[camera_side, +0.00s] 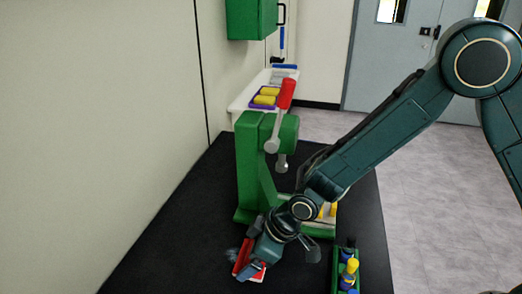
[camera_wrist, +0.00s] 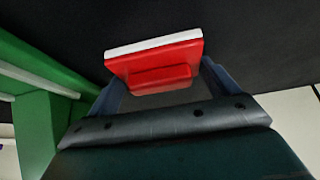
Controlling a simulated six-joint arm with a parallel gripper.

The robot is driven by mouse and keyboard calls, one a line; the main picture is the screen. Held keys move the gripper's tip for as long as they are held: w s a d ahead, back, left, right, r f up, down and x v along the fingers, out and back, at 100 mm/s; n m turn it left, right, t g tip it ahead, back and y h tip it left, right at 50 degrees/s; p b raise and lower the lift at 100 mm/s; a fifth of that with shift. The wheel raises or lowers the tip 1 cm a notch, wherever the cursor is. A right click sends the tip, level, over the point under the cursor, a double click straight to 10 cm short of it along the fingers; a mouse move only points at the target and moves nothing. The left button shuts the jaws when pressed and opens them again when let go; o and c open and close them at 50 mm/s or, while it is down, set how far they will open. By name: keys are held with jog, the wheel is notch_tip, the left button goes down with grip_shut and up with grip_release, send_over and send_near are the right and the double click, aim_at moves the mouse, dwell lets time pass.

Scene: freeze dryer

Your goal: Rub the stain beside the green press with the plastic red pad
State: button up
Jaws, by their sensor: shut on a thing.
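The red plastic pad (camera_side: 243,257) has a white face and a red grip block. My gripper (camera_side: 252,262) is shut on it. In the wrist view the pad (camera_wrist: 150,60) sits between the two fingers, its white edge away from the palm. The green press (camera_side: 247,165), with a red-handled lever, stands on the black table just behind my gripper. Its green side shows at the left of the wrist view (camera_wrist: 35,62). A faint bluish-grey stain (camera_side: 231,255) shows on the table at the pad's left edge, partly hidden. I cannot tell whether the pad touches the table.
A green box (camera_side: 345,275) with yellow and blue items stands on the table to the right of my gripper. A white shelf (camera_side: 240,101) with yellow things in a purple tray is behind the press. The wall runs along the left. The black table's (camera_side: 175,240) front left is clear.

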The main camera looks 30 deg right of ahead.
jog(key=shift+w+a, duration=2.2)
jog(key=shift+a, duration=0.05)
jog(key=shift+s+d, duration=2.9)
send_near(219, 253)
jog(key=shift+s+d+r, duration=0.75)
jog(key=shift+s+d, duration=0.15)
jog(key=shift+s+d+r, duration=0.7)
jog(key=shift+s+d, duration=0.2)
jog(key=shift+s, duration=0.05)
jog(key=shift+w+a, duration=0.1)
